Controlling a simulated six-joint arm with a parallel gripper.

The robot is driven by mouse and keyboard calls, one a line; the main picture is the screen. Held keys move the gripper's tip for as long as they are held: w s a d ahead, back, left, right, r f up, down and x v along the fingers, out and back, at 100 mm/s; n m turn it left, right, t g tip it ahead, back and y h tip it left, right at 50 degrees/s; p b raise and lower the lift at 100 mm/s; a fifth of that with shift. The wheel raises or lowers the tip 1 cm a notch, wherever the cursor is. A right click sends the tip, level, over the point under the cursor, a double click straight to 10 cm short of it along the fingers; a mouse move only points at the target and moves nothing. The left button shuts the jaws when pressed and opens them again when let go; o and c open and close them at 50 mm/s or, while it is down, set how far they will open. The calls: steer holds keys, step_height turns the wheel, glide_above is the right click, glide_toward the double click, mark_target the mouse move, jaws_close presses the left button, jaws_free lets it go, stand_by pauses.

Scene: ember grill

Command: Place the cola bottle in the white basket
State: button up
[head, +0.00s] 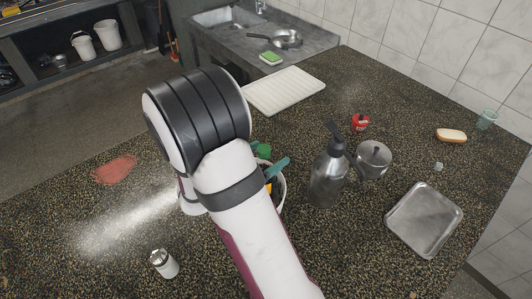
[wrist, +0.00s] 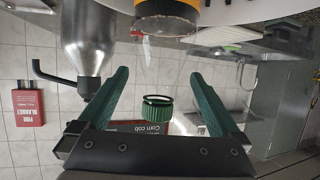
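The cola bottle (wrist: 167,24) looks like the clear bottle with dark liquid, a yellow band and a green ribbed cap (wrist: 158,109) in the wrist view. In the head view its green cap (head: 264,150) shows beside my arm. My gripper (wrist: 160,98) is open, with its two green fingers apart on either side of the cap and neck and a gap showing at each side. One finger shows in the head view (head: 277,167). The white basket (head: 282,190) is mostly hidden behind my arm. The bottle seems to stand inside its rim; its base is hidden.
A steel pump bottle (head: 327,180) stands close right of the basket, also in the wrist view (wrist: 88,35). A lidded pot (head: 373,160), red item (head: 360,122), metal tray (head: 424,220) and bread (head: 451,135) lie further right. A white shaker (head: 164,263) stands front left.

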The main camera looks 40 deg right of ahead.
steer(key=shift+r, duration=0.2)
steer(key=r+v, duration=0.1)
steer(key=v, duration=1.1)
steer(key=w+a+r+n+t+y, duration=0.35)
steer(key=w+a+t+y, duration=0.45)
steer(key=a+y, duration=0.4)
steer(key=s+a+f+n+g+y, duration=0.2)
steer(key=s+a+n+g+y, duration=0.4)
steer(key=s, duration=0.5)
steer(key=s+d+g+h, duration=0.1)
steer(key=s+d+g, duration=0.1)
steer(key=s, duration=0.6)
steer(key=s+d+f+g+h, duration=0.1)
steer(key=s+d+g+h, duration=0.1)
steer(key=s, duration=0.5)
steer(key=shift+s+d+f+g, duration=0.3)
steer(key=shift+s+d+g, duration=0.1)
steer(key=shift+g, duration=0.5)
